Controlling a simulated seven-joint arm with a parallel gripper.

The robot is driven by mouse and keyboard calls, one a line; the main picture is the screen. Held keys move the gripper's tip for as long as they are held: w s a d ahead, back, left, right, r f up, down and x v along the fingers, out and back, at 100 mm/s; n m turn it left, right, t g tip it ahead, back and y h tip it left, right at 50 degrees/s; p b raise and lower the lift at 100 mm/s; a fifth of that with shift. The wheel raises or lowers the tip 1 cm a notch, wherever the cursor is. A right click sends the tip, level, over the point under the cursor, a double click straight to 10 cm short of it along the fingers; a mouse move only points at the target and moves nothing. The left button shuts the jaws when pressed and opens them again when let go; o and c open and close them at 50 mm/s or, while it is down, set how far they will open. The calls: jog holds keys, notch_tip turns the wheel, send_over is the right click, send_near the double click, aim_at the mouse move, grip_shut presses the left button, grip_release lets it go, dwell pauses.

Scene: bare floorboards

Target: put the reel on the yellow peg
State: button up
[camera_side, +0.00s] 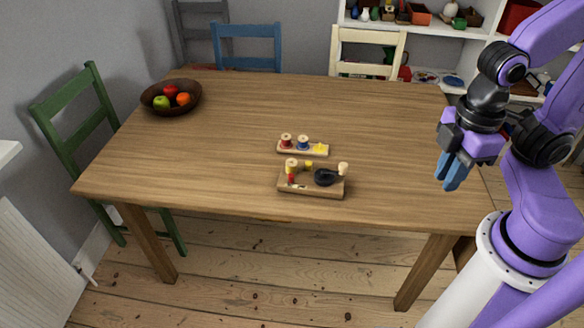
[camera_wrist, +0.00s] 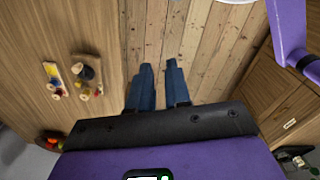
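A small wooden rack (camera_side: 289,150) lies on the table; it also shows in the wrist view (camera_wrist: 50,68). A red reel (camera_side: 286,140) and a blue reel (camera_side: 303,142) stand on it, with a yellow peg (camera_side: 320,149) at its right end. A larger wooden board (camera_side: 312,192) lies just in front, carrying a yellowish reel-like piece (camera_side: 291,165) at its left, a black round part (camera_side: 325,177) and a pale knob (camera_side: 343,168). My gripper (camera_side: 451,181) hangs at the table's right edge, well right of both boards. In the wrist view its blue fingers (camera_wrist: 159,67) are apart with nothing between them.
A brown bowl of fruit (camera_side: 171,98) stands at the table's back left. Chairs in green (camera_side: 66,140), blue (camera_side: 247,47) and cream (camera_side: 367,52) surround the table. The tabletop between the boards and my gripper is clear. Shelves with small objects stand behind.

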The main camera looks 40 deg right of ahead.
jog(key=o, duration=0.7)
jog(key=shift+o, duration=0.2)
jog(key=w+a+m, duration=0.6)
jog(key=w+m, duration=0.2)
jog(key=w, duration=0.4)
jog(key=m+h, duration=0.2)
jog(key=m, duration=1.8)
send_over(291, 163)
jog(key=f, duration=1.9)
jog(key=shift+s+a+f, duration=0.1)
jog(key=shift+s+f, duration=0.1)
jog(key=shift+f, duration=2.9)
